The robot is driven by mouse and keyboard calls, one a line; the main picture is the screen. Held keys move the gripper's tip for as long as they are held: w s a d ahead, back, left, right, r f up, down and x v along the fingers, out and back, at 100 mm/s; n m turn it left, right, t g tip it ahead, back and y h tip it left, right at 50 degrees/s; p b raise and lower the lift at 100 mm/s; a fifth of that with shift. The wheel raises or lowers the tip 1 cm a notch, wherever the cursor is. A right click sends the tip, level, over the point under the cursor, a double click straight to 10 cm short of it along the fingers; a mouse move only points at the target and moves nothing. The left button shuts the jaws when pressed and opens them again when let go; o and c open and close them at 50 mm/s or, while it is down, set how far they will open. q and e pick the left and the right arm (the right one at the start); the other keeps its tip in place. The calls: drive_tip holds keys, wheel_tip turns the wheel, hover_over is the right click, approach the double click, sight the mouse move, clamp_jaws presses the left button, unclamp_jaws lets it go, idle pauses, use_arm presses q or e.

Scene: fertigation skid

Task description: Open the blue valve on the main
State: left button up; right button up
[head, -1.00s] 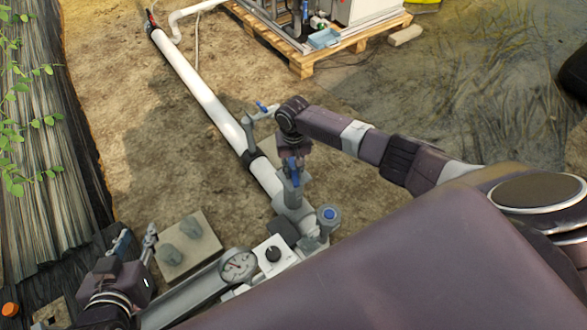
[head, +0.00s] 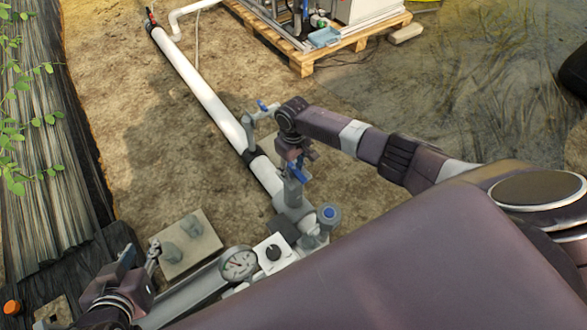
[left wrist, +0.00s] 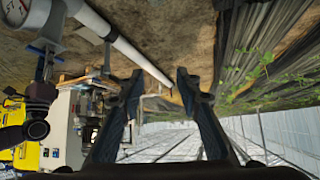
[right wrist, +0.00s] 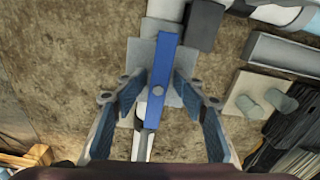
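The blue valve handle (right wrist: 161,75) is a flat bar with a round bolt, on a grey valve body (right wrist: 148,55). In the head view the blue handle (head: 299,173) sits low on the white main pipe (head: 205,92). My right gripper (right wrist: 158,85) is open, one finger on each side of the handle, with visible gaps. In the head view my right gripper (head: 296,158) is just above the valve and partly hides it. My left gripper (left wrist: 158,80) is open and empty; the head view shows it at lower left (head: 140,258).
A pressure gauge (head: 238,263) and a white box with a black knob (head: 273,254) stand near the pipe's front end. A smaller blue-handled valve (head: 263,106) rises beside the pipe. A slab (head: 190,247) lies at left. A wooden pallet (head: 303,62) stands at the back.

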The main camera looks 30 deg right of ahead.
drive_tip(key=shift+d, duration=0.1)
